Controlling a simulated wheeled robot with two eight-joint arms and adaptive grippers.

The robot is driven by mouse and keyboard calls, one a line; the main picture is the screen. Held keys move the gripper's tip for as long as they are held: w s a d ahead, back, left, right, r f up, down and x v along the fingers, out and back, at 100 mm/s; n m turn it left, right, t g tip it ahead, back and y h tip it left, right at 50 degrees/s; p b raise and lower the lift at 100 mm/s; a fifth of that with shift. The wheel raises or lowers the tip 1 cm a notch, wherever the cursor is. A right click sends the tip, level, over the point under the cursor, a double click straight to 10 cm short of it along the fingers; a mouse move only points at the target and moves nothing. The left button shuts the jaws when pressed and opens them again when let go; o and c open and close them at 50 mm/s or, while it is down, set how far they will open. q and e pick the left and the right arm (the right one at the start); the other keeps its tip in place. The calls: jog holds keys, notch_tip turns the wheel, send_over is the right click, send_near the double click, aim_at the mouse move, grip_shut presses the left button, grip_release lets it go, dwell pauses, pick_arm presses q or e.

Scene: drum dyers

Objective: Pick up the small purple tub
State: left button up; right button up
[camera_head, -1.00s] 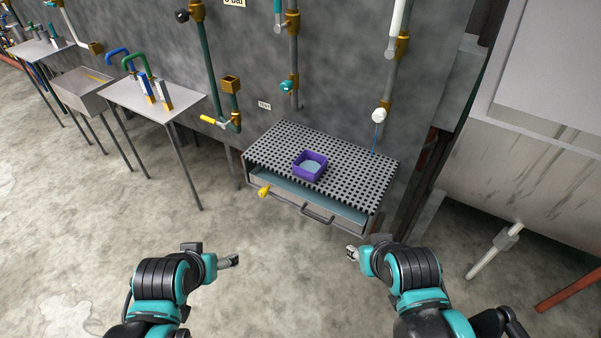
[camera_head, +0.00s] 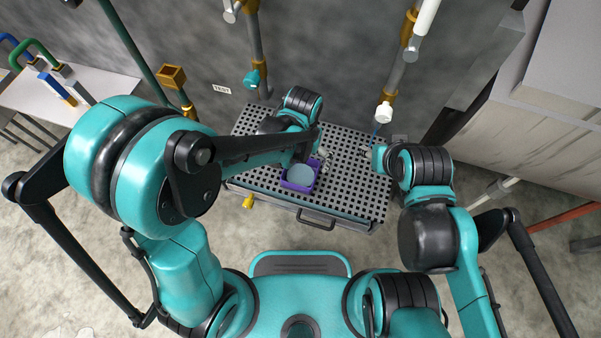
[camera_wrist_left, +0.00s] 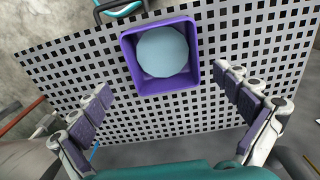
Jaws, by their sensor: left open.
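The small purple tub (camera_head: 297,188) sits upright on a perforated metal grate (camera_head: 352,185), with a pale blue round surface inside. In the left wrist view the tub (camera_wrist_left: 163,86) is at the top centre. My left gripper (camera_head: 322,160) is over the grate beside the tub, partly hidden by its own arm. In the wrist view its two fingers (camera_wrist_left: 168,103) are spread wide and empty, and the tub lies beyond their tips, not between them. My right gripper (camera_head: 367,151) is over the right part of the grate, apart from the tub; its jaw state is too small to tell.
The grate tops a drawer unit with a dark handle (camera_head: 316,219) and a yellow tap (camera_head: 248,201). Pipes with a white fitting (camera_head: 384,112) and a teal valve (camera_head: 252,78) hang on the wall behind. A large metal vat (camera_head: 530,120) stands at the right.

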aim_at(300, 177)
pick_arm(q)
jog(key=shift+s+f, duration=0.1)
jog(key=shift+f, duration=0.5)
jog(key=f+b, duration=0.2)
jog(key=f, duration=0.1)
jog(key=f+b, duration=0.1)
jog(key=f, duration=0.1)
jog(key=shift+a, duration=0.3)
jog(key=c, duration=1)
